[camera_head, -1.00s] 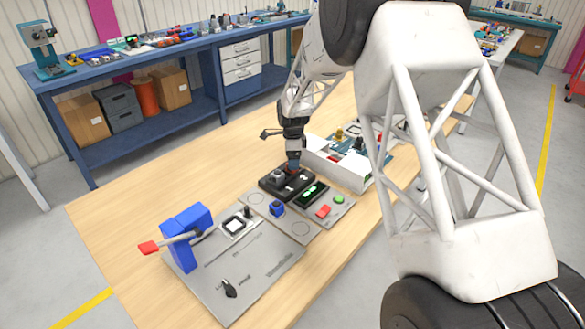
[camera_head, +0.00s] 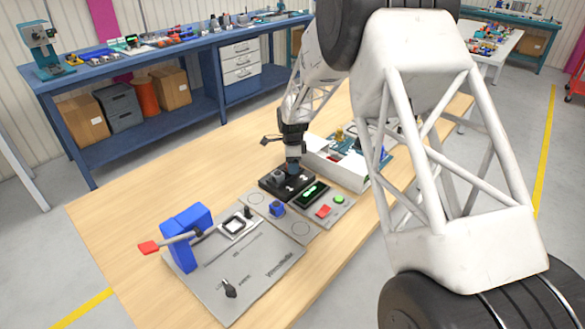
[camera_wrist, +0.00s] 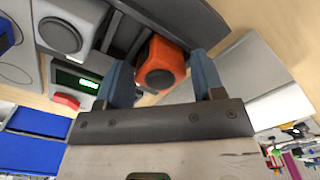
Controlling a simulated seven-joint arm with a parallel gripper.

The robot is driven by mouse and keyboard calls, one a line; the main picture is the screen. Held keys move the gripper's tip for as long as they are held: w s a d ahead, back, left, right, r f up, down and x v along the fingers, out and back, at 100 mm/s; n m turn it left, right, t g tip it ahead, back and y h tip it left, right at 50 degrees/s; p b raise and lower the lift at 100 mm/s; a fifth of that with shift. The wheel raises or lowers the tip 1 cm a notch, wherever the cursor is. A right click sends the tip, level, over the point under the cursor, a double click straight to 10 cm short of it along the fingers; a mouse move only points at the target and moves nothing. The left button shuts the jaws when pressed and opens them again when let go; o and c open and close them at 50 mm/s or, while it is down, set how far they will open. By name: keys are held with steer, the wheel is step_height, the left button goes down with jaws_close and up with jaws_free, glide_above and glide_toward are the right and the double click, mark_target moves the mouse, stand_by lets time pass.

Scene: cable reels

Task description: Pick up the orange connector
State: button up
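The orange connector (camera_wrist: 161,64) shows in the wrist view as an orange block with a dark round end, beside a dark grey holder (camera_wrist: 165,18). My gripper (camera_wrist: 160,62) is open, with one blue-grey finger on each side of the connector. A gap shows on the left side; whether the right finger touches it I cannot tell. In the head view my gripper (camera_head: 293,168) points down over the black holder block (camera_head: 270,186), and the connector is hidden there behind the gripper.
A grey connector (camera_wrist: 66,34) stands left of the orange one in the wrist view. A panel with a green display (camera_head: 311,194) and a red button (camera_head: 323,211) lies in front. A white bin (camera_head: 345,176) stands close on the right.

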steer(key=c, duration=0.6)
steer(key=shift+o, duration=0.2)
steer(key=shift+r, duration=0.2)
steer(key=shift+r, duration=0.5)
steer(key=shift+s+r, duration=0.2)
steer(key=shift+r, duration=0.4)
steer(key=shift+s+r, duration=0.2)
steer(key=shift+r, duration=0.35)
steer(key=s, duration=0.5)
steer(key=s+d+r, duration=0.1)
steer(key=s, duration=0.4)
steer(key=s+d, duration=0.1)
steer(key=s, duration=0.4)
steer(key=shift+d+r, duration=0.1)
steer(key=shift+r, duration=0.05)
